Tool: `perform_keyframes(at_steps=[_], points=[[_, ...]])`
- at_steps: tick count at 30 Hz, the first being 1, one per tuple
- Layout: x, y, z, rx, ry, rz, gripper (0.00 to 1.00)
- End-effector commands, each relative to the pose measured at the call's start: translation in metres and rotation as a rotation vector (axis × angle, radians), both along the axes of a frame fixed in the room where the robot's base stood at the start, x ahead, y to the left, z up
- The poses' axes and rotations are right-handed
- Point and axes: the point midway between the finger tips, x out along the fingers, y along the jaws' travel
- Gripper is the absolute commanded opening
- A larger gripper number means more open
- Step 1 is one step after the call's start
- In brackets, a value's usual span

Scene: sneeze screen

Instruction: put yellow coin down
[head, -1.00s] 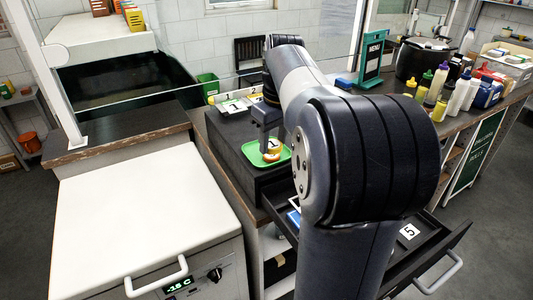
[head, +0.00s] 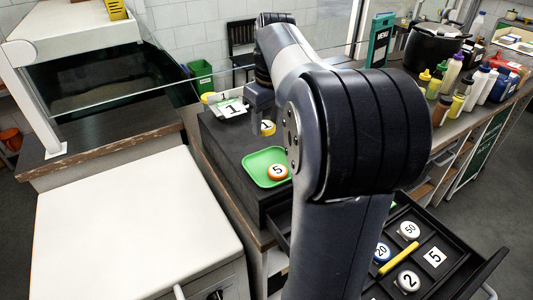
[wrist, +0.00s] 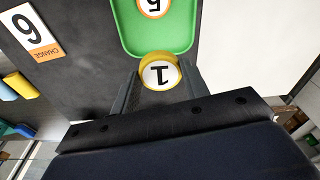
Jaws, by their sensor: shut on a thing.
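The yellow coin (wrist: 160,72), with a white face marked 1, is held between the fingers of my gripper (wrist: 158,88) in the wrist view. It also shows in the head view (head: 267,127), partly hidden by my gripper (head: 262,125). The coin is above the dark counter box, just beyond the green tray (head: 256,168). An orange coin (head: 278,172) marked 5 lies in the tray. The tray (wrist: 191,38) and the orange coin (wrist: 153,6) also show in the wrist view. The gap between the yellow coin and the surface beneath is hard to judge.
A white card (head: 232,107) marked 1 lies behind my gripper. Several bottles (head: 460,85) stand at the right. A clear screen spans the counter.

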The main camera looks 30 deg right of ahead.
Motion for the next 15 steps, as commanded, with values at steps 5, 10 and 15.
perform_keyframes(at_steps=[5, 10, 15], points=[[-0.001, 0.000, -0.022, 0.002, 0.005, 0.000, 0.21], [-0.001, 0.000, -0.052, 0.001, 0.003, 0.000, 0.21], [0.000, 0.000, -0.068, 0.000, 0.002, 0.000, 0.21]])
